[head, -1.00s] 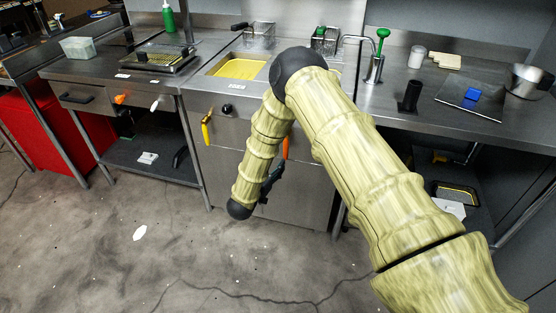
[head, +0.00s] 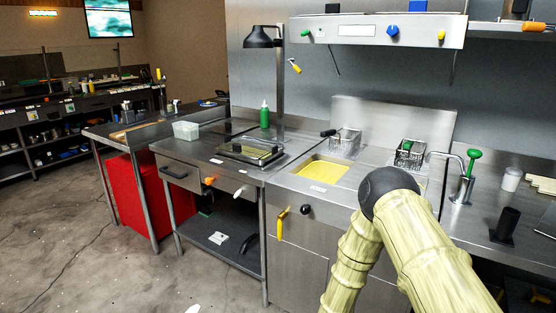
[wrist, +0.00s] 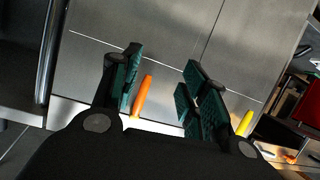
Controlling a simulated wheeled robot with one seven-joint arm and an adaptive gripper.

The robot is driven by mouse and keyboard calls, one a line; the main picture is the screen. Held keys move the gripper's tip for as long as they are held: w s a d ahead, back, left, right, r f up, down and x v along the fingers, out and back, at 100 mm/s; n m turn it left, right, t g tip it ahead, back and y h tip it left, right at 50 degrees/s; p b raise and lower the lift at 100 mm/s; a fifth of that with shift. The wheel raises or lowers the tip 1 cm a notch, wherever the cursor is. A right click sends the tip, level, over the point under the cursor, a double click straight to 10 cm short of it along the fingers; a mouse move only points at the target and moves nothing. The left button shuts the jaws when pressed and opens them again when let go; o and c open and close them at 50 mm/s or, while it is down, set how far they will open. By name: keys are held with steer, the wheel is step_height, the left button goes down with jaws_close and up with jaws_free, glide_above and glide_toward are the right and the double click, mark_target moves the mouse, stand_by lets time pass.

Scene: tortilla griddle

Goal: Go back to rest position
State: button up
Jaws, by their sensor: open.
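My gripper (wrist: 160,88) shows in the wrist view with its two dark fingers and green pads spread apart, nothing between them touching the pads. It faces the steel front of the counter. An orange handle (wrist: 143,95) shows between the fingers, farther back, and a yellow handle (wrist: 244,124) shows beyond the right finger. In the head view my arm hangs bent in front of the fryer counter, and the gripper itself is out of the picture below.
A steel fryer counter (head: 300,245) stands close ahead, with a yellow fryer basin (head: 322,171) and two wire baskets. A griddle (head: 250,150), a green bottle (head: 264,116) and a clear container (head: 186,130) are to the left. A red cabinet (head: 137,200) stands under the left table. Open floor lies at left.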

steer(key=s+f+n+g+y+p, duration=0.1)
steer(key=s+f+n+g+y, duration=0.2)
steer(key=s, duration=0.9)
steer(key=s+f+n+g+y+p, duration=0.1)
steer(key=s+f+g+y, duration=0.3)
steer(key=s, duration=0.7)
steer(key=s+r+g, duration=0.1)
steer(key=s+g, duration=0.4)
steer(key=s, duration=1.6)
steer(key=shift+s+r+n, duration=0.35)
steer(key=shift+r+n, duration=0.05)
